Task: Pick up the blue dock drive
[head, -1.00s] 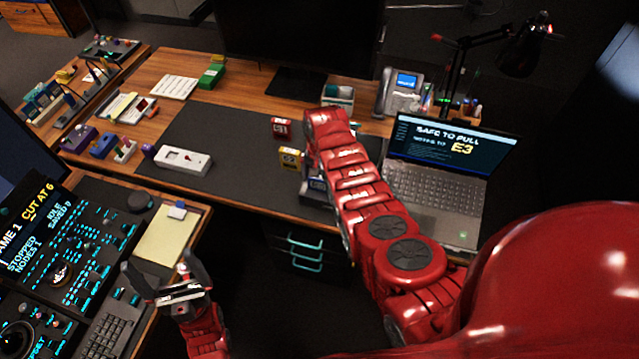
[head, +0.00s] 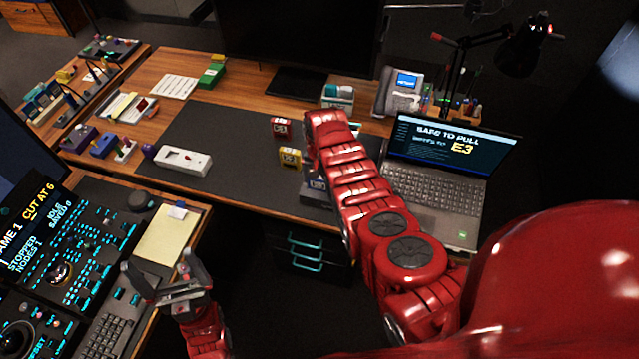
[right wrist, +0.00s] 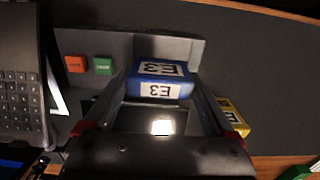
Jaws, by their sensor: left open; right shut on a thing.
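The blue dock drive (right wrist: 160,80), labelled E3, shows in the right wrist view between the fingers of my right gripper (right wrist: 165,100), which is shut on it. A grey dock (right wrist: 190,48) with a raised back lies right by the drive; I cannot tell whether the drive is clear of it. In the head view my right forearm hides the drive and the right gripper; part of the dock (head: 315,192) shows beside the arm. My left gripper (head: 165,275) is open and empty, over the front left near the yellow notepad (head: 165,235).
A yellow drive (head: 290,157) and a red drive (head: 281,127) stand on the dark mat (head: 235,140) left of the arm. The open laptop (head: 435,195) reads "safe to pull E3".

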